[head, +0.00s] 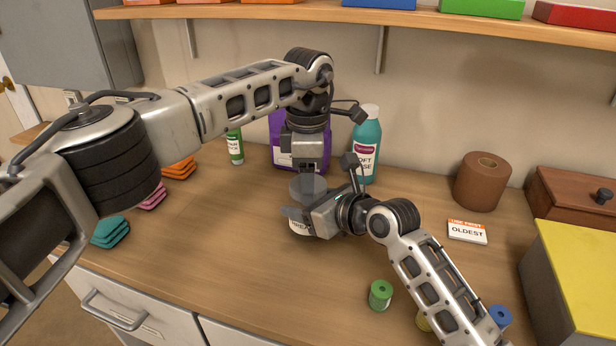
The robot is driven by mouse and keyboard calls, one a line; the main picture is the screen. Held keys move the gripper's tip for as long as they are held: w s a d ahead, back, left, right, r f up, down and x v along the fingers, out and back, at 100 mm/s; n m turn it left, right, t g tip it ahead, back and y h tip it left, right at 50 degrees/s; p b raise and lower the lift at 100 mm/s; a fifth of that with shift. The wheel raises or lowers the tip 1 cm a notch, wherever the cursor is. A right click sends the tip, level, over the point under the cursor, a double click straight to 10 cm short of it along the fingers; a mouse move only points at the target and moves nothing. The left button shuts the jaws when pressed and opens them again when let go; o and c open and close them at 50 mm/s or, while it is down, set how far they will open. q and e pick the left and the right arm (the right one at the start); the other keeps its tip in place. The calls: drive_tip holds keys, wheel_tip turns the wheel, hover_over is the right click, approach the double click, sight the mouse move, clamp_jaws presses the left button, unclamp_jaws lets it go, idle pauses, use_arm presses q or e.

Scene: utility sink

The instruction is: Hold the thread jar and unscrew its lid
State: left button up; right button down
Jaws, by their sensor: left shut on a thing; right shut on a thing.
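The thread jar (299,228) stands upright on the wooden counter, with a pale label partly hidden by my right gripper. Its grey lid (308,190) is at the top, and I cannot tell whether it is loose. My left gripper (308,178) comes down from above and is shut on the lid. My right gripper (300,213) reaches in from the right and is shut on the jar's body. The grippers cover much of the jar, so its contents are hidden.
A purple container (284,135) and a teal bottle (368,148) stand close behind. A green spool (380,295) and a blue spool (500,316) lie in front right. A brown roll (482,181), an "OLDEST" card (467,232) and a yellow-topped box (580,270) are right.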

use_arm(q)
drive_tip(key=o, duration=1.1)
drive_tip(key=shift+r, duration=2.35)
drive_tip(key=m, duration=0.2)
drive_tip(key=r+m, duration=0.1)
drive_tip(key=m, duration=0.2)
drive_tip(key=shift+d+r+m, duration=0.1)
drive_tip(key=shift+r+m, duration=0.2)
drive_tip(key=m, duration=0.2)
drive_tip(key=r+m, duration=0.1)
drive_tip(key=shift+m, duration=0.4)
drive_tip(key=m, duration=0.2)
drive_tip(key=shift+r+m, duration=0.3)
drive_tip(key=shift+m, duration=0.1)
drive_tip(key=shift+f, duration=3.95)
